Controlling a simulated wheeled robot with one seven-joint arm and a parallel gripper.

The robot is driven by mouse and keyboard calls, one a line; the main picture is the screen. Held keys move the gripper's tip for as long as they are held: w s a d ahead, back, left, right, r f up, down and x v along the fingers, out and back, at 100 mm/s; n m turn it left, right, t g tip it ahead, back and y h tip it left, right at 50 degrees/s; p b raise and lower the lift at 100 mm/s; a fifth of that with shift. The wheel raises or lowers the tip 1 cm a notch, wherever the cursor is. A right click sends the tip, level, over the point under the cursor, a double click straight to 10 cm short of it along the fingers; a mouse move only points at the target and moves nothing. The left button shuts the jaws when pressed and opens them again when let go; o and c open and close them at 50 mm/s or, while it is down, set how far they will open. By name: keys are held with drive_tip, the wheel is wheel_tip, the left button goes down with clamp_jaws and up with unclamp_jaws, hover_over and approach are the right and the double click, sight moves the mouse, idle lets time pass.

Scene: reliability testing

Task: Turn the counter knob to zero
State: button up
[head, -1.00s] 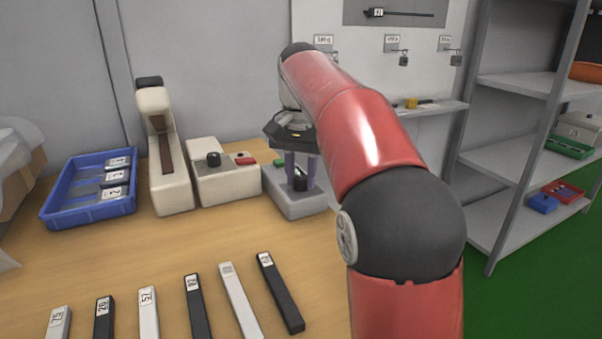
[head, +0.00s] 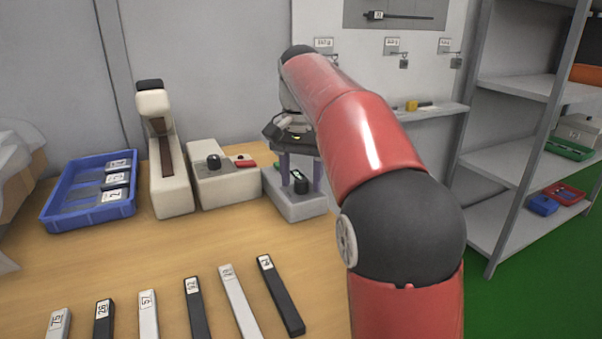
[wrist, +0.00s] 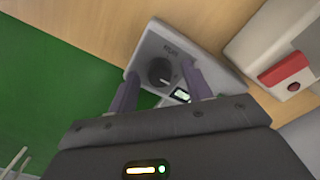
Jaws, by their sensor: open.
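The counter (head: 296,208) is a grey box near the back of the table, partly behind my arm. Its black knob (head: 301,186) stands on its top face, and the knob also shows in the wrist view (wrist: 161,72) with a light pointer mark. A small lit display (wrist: 181,96) sits beside the knob; its digits are too small to read. My gripper (head: 299,180) points down over the counter. In the wrist view its two purple fingers (wrist: 157,85) are apart on either side of the knob, with nothing between them clearly gripped.
A beige box (head: 225,188) with a black knob and red switch stands just left of the counter. Further left are a tall beige device (head: 168,180) and a blue tray (head: 52,208). Several labelled bars lie at the table's front. A shelf rack (head: 520,150) stands right.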

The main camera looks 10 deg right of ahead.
sight(301, 180)
drive_tip(key=shift+r, duration=3.9)
